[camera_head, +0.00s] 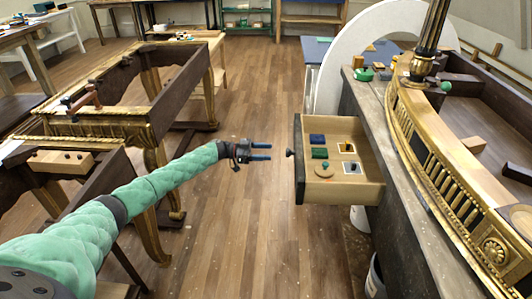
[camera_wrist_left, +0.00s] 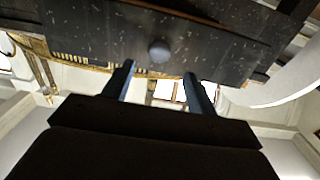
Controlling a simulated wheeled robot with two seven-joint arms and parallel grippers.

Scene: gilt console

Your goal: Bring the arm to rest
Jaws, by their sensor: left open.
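My left arm (camera_head: 150,190), in a green quilted cover, reaches in from the lower left of the head view. My left gripper (camera_head: 266,152) is open and empty, its two blue fingers pointing right. It hangs over the floor, a short way left of the open drawer's front and apart from its round dark knob (camera_head: 290,153). In the left wrist view, the two fingers (camera_wrist_left: 158,88) stand apart with nothing between them. The drawer's dark speckled front (camera_wrist_left: 110,38) and its knob (camera_wrist_left: 159,50) show beyond the fingertips. My right gripper does not show.
The open drawer (camera_head: 352,189) juts out from the gilt console (camera_head: 440,150) and holds blue and green blocks and a round wooden disc. Dark gilt table frames (camera_head: 100,125) stand at left. The wooden floor (camera_head: 240,240) between is clear.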

